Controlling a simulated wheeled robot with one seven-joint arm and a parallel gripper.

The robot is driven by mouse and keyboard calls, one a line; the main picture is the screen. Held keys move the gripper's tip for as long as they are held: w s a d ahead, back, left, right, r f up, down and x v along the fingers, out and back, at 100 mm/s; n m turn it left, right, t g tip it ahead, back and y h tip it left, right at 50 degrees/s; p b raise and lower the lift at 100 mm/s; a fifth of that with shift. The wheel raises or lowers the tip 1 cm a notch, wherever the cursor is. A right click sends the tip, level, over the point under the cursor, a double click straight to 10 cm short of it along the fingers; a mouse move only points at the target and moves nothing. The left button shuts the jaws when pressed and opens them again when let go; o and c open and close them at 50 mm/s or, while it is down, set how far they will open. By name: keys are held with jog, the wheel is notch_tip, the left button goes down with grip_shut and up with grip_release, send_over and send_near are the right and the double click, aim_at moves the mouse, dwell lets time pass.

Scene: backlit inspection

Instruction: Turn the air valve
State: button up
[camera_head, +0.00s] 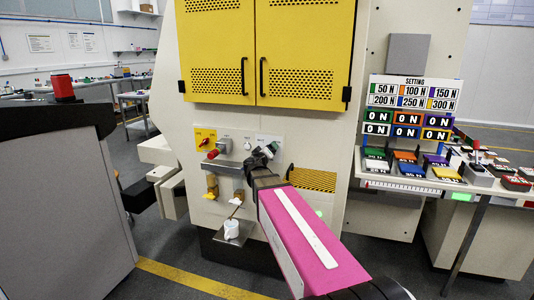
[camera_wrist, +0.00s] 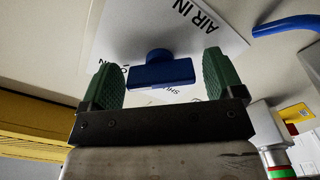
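The air valve has a blue handle (camera_wrist: 162,73) on a white plate (camera_wrist: 170,35) lettered "AIR IN", seen in the wrist view. More lettering on the plate is partly hidden by the handle. My gripper (camera_wrist: 163,80) is open, with one green finger on each side of the handle. The handle lies between the fingers, and I see no firm grip on it. In the head view my gripper (camera_head: 267,152) is at the machine's front panel, over the lower part of a white plate (camera_head: 268,139). The valve handle is hidden there.
Left of my gripper are a red knob (camera_head: 212,154) on a yellow plate, a grey block (camera_head: 224,146) and yellow fittings (camera_head: 211,186). A white cup (camera_head: 231,229) stands below on a small shelf. Yellow cabinet doors (camera_head: 300,50) are above. A blue pipe (camera_wrist: 285,25) runs beside the plate.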

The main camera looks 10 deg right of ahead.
jog(key=shift+s, duration=0.1)
jog(key=v, duration=1)
jog(key=shift+s+a, duration=0.2)
jog(key=shift+s, duration=0.05)
